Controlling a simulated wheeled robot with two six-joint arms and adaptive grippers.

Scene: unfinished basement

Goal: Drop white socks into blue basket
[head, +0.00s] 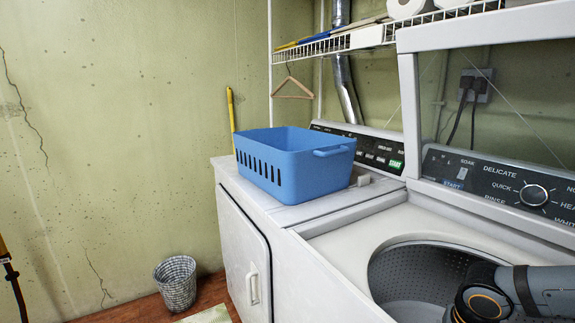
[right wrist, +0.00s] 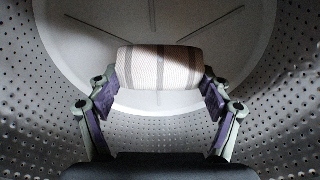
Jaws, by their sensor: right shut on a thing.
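The blue basket (head: 310,168) stands upright on top of the left white machine in the head view. Its inside is mostly hidden by its walls. My right arm reaches down into the open drum of the right machine, and its gripper is hidden in the head view. In the right wrist view my right gripper (right wrist: 160,98) is shut on a rolled white sock bundle (right wrist: 158,68) with grey stripes. The bundle is between the two fingers, inside the drum. My left gripper is not in view.
The washer drum (head: 405,268) has a perforated wall, and its lid (head: 408,90) is raised. A wire shelf (head: 370,38) hangs above. A small wicker bin (head: 176,284) stands on the floor. A small light block (head: 364,180) sits beside the basket.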

